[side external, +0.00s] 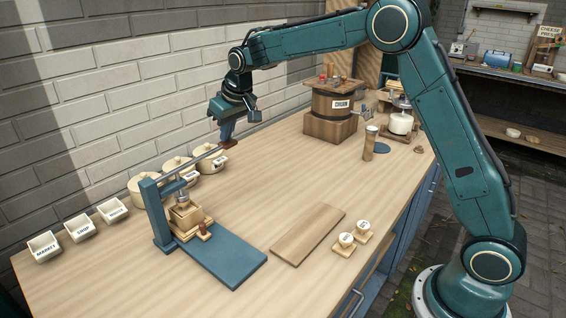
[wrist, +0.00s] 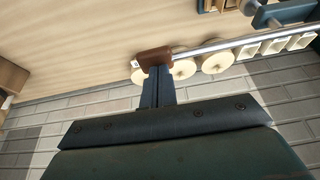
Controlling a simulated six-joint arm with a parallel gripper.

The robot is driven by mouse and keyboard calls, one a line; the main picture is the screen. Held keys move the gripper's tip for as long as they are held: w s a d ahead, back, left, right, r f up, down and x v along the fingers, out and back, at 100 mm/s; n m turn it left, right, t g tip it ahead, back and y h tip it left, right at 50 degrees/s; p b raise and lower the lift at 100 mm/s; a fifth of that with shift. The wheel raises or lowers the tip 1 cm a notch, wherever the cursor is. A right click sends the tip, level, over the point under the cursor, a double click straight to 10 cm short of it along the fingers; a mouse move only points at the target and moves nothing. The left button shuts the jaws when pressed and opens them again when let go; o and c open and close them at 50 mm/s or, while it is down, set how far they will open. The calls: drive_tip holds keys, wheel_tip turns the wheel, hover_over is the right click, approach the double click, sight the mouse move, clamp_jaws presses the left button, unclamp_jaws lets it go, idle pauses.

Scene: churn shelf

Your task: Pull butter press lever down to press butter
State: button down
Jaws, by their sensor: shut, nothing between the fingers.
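The butter press (side external: 185,215) stands at the left of the bench, with a blue frame, a wooden mould block and a blue base board. Its metal lever (side external: 190,163) slopes up to the right and ends in a brown handle (side external: 228,144). The lever (wrist: 215,46) and handle (wrist: 154,58) also show in the wrist view. My gripper (side external: 227,138) is shut and points down. Its fingertips are at the handle, seemingly touching its top. In the wrist view my closed fingers (wrist: 157,75) meet the handle, and nothing shows between them.
Several round lidded crocks (side external: 178,168) stand behind the lever by the brick wall. Small labelled trays (side external: 80,228) sit at the far left. A wooden board (side external: 307,233) and two small stamps (side external: 346,240) lie at the front. A barrel churn (side external: 334,105) stands at the back.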

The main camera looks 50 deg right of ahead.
sight(230, 143)
drive_tip(key=shift+s+f, duration=0.1)
drive_tip(key=shift+f, duration=1.9)
idle(6.0)
